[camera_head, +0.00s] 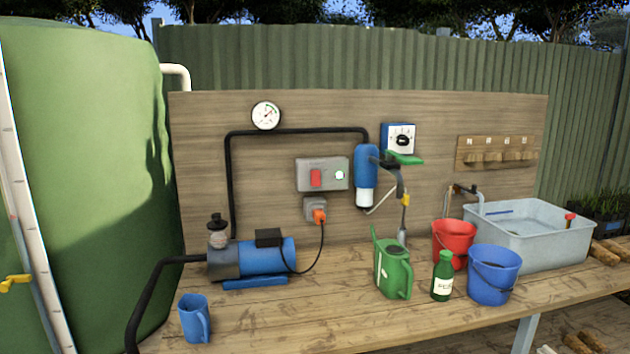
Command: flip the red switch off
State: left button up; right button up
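The red switch (316,178) is a red rocker on a grey box (307,187) fixed to the wooden back panel, near its middle. A round, pale green-white light or button (340,175) shows on the same box, to the right of the switch. I cannot tell from this view which position the rocker is in. Nothing covers the switch. Neither of my grippers shows in the head view.
Below the box an orange plug (319,216) sits in a grey socket, its black cable running to the blue pump (267,260). A blue filter (366,173) hangs right of the box. The bench holds a blue jug (194,319), green watering can (393,265), green bottle (442,277) and buckets.

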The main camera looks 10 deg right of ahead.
aim_at(315, 175)
jog(key=i+l, duration=0.15)
jog(key=l, duration=0.2)
jog(key=i+l, duration=0.15)
jog(key=l, duration=0.2)
jog(key=i+l, duration=0.15)
jog(key=l, duration=0.2)
jog(key=i+l, duration=0.15)
jog(key=l, duration=0.2)
jog(key=i+l, duration=0.15)
jog(key=l, duration=0.2)
jog(key=i+l, duration=0.15)
jog(key=l, duration=0.2)
jog(key=i+l, duration=0.15)
jog(key=l, duration=0.25)
jog(key=j+u, duration=0.05)
